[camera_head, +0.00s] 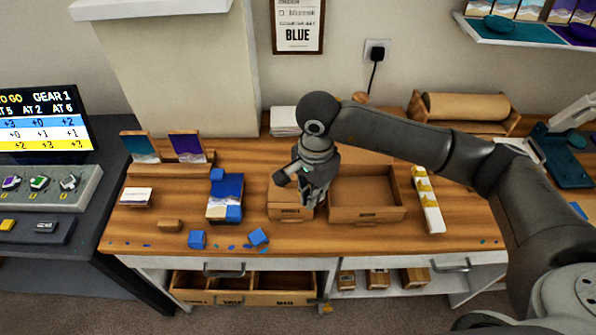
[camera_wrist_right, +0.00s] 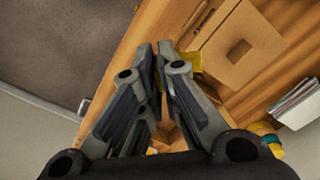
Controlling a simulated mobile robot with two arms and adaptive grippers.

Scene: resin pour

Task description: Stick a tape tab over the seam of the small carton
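The small carton (camera_head: 290,212) stands on the wooden bench in the head view, left of a larger open box, partly covered by my right gripper (camera_head: 313,198). In the wrist view a brown carton face (camera_wrist_right: 247,40) with a square mark lies beyond and right of my right gripper (camera_wrist_right: 158,50). Its fingers are close together, with a yellow tape tab (camera_wrist_right: 192,64) showing at their tips, against the carton's edge. A white strip (camera_head: 435,221) at the right of the bench carries yellow tape tabs (camera_head: 424,186). My left gripper is out of view.
The larger open box (camera_head: 367,215) is right of the carton. Blue blocks (camera_head: 197,239) and a blue-topped box (camera_head: 226,190) are on the left. A brown roll (camera_head: 465,105) lies at the back right, and a white stack (camera_head: 284,121) at the back.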

